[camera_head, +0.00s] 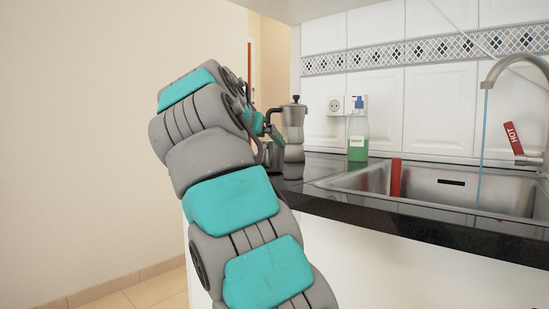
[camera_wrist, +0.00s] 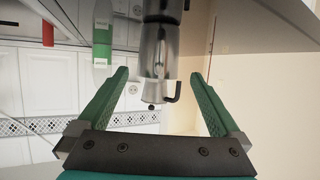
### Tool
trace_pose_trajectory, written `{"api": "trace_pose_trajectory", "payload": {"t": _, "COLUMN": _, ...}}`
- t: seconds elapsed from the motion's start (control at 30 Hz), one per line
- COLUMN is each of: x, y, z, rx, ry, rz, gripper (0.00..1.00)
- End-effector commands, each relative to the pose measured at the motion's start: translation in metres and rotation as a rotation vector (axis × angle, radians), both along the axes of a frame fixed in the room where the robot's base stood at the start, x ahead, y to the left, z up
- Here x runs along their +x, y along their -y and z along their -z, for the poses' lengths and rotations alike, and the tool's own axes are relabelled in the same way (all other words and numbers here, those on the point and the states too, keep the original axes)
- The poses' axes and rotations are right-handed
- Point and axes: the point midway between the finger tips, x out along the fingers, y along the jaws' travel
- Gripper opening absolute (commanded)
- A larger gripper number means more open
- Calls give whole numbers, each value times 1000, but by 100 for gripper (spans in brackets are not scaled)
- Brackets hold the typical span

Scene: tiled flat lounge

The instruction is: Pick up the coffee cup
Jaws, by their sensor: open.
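I cannot make out a clear coffee cup in either view. A metal moka coffee pot (camera_head: 293,125) with a dark handle and knob stands upright on the dark counter, behind my gripper (camera_head: 272,140). The wrist view is upside down and shows the pot (camera_wrist: 155,50) between and beyond the green fingers of my gripper (camera_wrist: 159,76). The fingers are spread wide, with nothing held between them. In the head view my arm partly hides the gripper and the counter around it.
A green soap bottle (camera_head: 358,140) stands right of the pot. The black counter edge (camera_head: 400,212) runs along the front; a plain wall (camera_head: 70,130) is left.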

Motion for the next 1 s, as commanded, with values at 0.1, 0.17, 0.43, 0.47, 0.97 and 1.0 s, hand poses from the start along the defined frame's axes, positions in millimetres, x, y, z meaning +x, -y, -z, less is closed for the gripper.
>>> {"api": "trace_pose_trajectory", "payload": {"t": 0.1, "x": 12, "y": 3, "z": 6, "rx": 0, "ry": -2, "rz": 0, "gripper": 100}}
{"api": "trace_pose_trajectory", "payload": {"t": 0.17, "x": 15, "y": 4, "z": 7, "rx": 0, "ry": -2, "rz": 1, "gripper": 100}}
{"api": "trace_pose_trajectory", "payload": {"t": 0.43, "x": 43, "y": 13, "z": 17, "rx": -1, "ry": -5, "rz": 0, "gripper": 100}}
{"api": "trace_pose_trajectory", "payload": {"t": 0.47, "x": 47, "y": 14, "z": 19, "rx": 0, "ry": -5, "rz": 1, "gripper": 100}}
{"api": "trace_pose_trajectory", "payload": {"t": 0.97, "x": 61, "y": 19, "z": 24, "rx": 0, "ry": -1, "rz": 1, "gripper": 84}}
{"api": "trace_pose_trajectory", "payload": {"t": 1.0, "x": 61, "y": 19, "z": 24, "rx": 0, "ry": -1, "rz": 1, "gripper": 80}}
